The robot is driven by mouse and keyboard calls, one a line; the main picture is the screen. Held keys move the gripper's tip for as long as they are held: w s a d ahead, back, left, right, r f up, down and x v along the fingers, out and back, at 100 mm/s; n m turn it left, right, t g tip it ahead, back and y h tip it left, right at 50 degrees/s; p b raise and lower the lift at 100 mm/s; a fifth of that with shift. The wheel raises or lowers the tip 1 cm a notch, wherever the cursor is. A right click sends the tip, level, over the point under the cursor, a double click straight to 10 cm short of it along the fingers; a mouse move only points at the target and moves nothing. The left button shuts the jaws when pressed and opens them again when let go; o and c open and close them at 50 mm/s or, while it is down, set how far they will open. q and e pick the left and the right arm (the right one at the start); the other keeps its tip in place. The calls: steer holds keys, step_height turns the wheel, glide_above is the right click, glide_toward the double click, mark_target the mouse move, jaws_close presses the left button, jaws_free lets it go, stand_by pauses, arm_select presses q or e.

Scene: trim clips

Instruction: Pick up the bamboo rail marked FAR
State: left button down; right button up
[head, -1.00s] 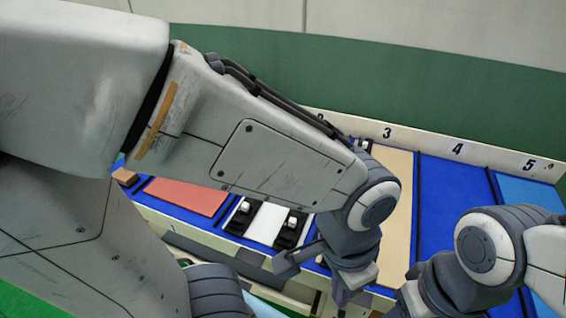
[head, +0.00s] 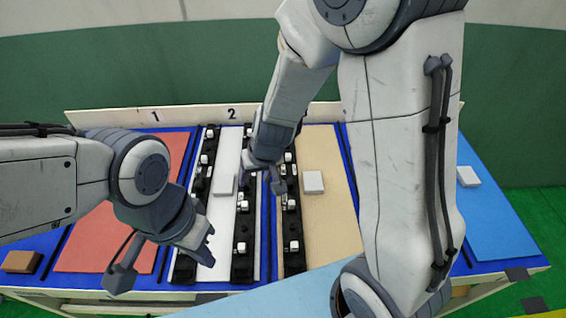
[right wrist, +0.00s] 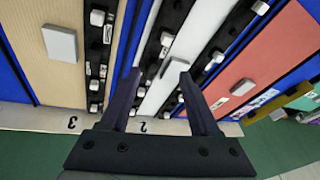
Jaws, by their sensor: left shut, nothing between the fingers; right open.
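A tan, bamboo-coloured panel (head: 328,195) lies in bay 3, with a black rail (head: 291,225) carrying white clips along its left side. That rail also shows in the right wrist view (right wrist: 98,52). Its small labels are too small to read, so I cannot tell which is marked FAR. My right gripper (head: 268,182) is open and empty above the boundary between bays 2 and 3. In the right wrist view its fingers (right wrist: 155,82) are spread over the white panel and its rail. My left gripper (head: 207,248) is shut and empty over bay 2's front left.
Bay 2 has a white panel (head: 222,225) between two black rails, with a grey block (head: 224,184) on it. A white block (head: 313,182) sits on the tan panel. A red panel (head: 100,235) lies left. A numbered back ledge (head: 190,115) borders the bays.

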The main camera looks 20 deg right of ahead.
steer(key=w+d+f+m+h+p, duration=0.1)
steer(key=w+d+f+m+h, duration=0.25)
steer(key=d, duration=0.65)
steer(key=b, duration=0.3)
glide_above(290, 178)
steer(key=s, duration=0.2)
steer(key=shift+t+y, duration=0.25)
steer(key=shift+t, duration=0.05)
steer(key=f, duration=0.5)
steer(key=shift+s+a+f, duration=0.1)
steer(key=shift+a+f, duration=0.15)
steer(key=shift+a, duration=0.15)
steer(key=b+x, duration=0.2)
steer(key=x, duration=0.3)
steer(key=shift+f, duration=0.15)
arm_select(q)
step_height(290, 178, down, 3)
steer(key=shift+s+f, duration=0.1)
arm_select(e)
jaws_close()
